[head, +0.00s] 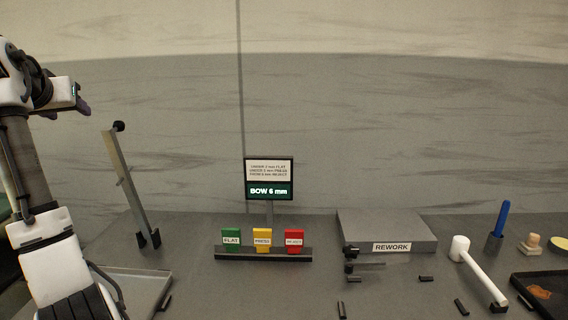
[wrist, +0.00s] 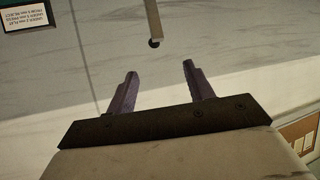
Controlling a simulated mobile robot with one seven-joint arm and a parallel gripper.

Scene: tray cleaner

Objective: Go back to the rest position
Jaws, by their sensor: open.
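My gripper (head: 82,104) is raised at the upper left of the head view, above the table and clear of everything on it. In the wrist view its two dark fingers (wrist: 158,88) stand apart with nothing between them. Beyond the fingertips, the wrist view shows the end of a grey bar with a dark knob (wrist: 154,43). In the head view this leaning post (head: 130,180) stands on the table to the right of my arm.
A screen (head: 269,191) reads "BOW 6 mm" above green, yellow and red blocks (head: 262,238). A grey REWORK block (head: 385,228), a white-headed mallet (head: 478,268), a blue-handled tool (head: 500,222) and a dark tray (head: 540,278) are at right. A pale tray (head: 135,287) lies at front left.

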